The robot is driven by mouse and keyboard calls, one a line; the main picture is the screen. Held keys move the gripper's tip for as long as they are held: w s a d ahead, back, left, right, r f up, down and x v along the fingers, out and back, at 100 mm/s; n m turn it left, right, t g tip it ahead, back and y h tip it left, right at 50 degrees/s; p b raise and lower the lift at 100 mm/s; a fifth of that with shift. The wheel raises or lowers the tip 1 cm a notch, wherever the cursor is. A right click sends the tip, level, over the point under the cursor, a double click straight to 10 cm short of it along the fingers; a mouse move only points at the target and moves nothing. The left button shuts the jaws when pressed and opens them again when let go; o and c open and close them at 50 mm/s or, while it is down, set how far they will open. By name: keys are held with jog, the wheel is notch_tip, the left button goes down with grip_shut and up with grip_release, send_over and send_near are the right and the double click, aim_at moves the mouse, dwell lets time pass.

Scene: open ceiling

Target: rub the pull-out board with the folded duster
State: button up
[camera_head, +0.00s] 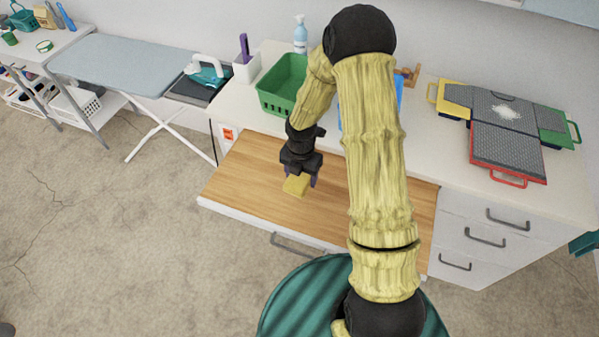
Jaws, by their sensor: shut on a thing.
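The pull-out board (250,188) is a flat wooden surface that juts out from the white counter, below its top. The folded duster (296,186) is a small yellow block shape at the middle of the board. My gripper (298,177) points down and is shut on the duster. The duster is at or very near the board's surface; I cannot tell if it touches. My arm covers the right part of the board.
A green basket (282,88), a spray bottle (300,36) and a white holder (246,68) stand on the counter behind the board. Grey pads with coloured handles (508,150) lie at the right. An ironing board (120,62) stands at the left. The wooden surface left of the duster is clear.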

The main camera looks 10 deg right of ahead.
jog(key=shift+d+r+p, duration=0.15)
jog(key=shift+r+p, duration=0.35)
jog(key=shift+r, duration=0.35)
jog(key=shift+m, duration=0.3)
